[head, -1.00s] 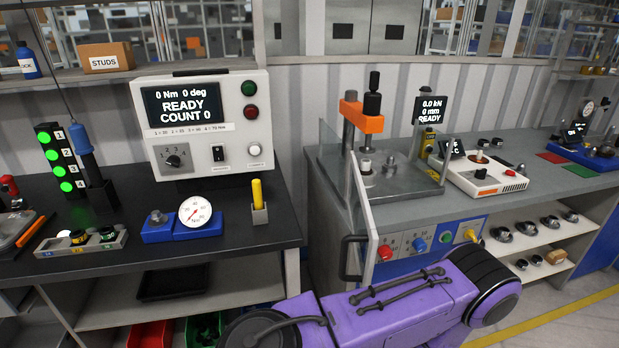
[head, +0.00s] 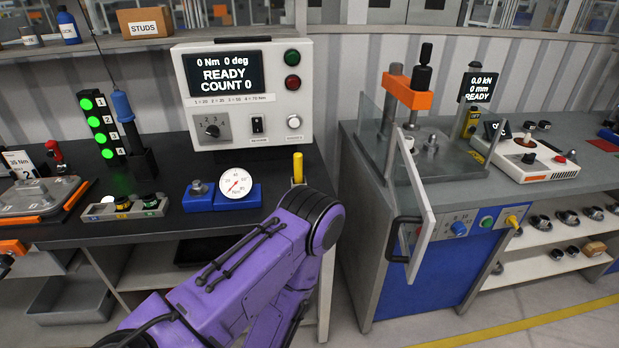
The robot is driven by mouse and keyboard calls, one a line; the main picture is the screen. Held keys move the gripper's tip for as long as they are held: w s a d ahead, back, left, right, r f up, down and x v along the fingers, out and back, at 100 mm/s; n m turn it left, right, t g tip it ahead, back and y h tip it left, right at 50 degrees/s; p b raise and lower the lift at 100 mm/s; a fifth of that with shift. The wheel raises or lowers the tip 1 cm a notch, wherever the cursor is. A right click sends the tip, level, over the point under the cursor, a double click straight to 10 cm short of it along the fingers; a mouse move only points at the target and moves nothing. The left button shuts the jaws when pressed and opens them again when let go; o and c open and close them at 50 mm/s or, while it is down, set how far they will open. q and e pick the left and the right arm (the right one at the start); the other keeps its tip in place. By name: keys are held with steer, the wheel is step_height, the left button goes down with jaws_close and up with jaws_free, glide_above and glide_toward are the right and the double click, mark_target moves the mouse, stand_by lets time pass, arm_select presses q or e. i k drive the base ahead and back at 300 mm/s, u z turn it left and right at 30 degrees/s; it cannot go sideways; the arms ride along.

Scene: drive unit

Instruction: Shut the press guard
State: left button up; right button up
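The press (head: 407,90) stands at the right bench, with an orange head and a black top knob. Its guard (head: 416,185) is a clear panel in a light frame, swung out toward me, so the press front is open. The guard's black handle (head: 392,238) sticks out at its lower left edge. One of my purple arms crosses the lower middle, its elbow left of the guard and apart from it in the picture. Neither gripper can be made out.
The left bench carries a READY console (head: 250,95), a dial gauge (head: 236,183) on a blue base and a yellow-handled tool (head: 297,168). A gap separates the two benches. A blue panel (head: 440,275) is below the press. An unclear orange and black piece (head: 10,250) shows at the left edge.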

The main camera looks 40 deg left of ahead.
mark_target(411, 265)
steer(key=u, duration=0.6)
steer(key=i, duration=1)
steer(key=z, duration=0.4)
steer(key=k, duration=0.95)
steer(key=u, duration=0.1)
steer(key=i, duration=0.35)
steer(key=u, duration=0.1)
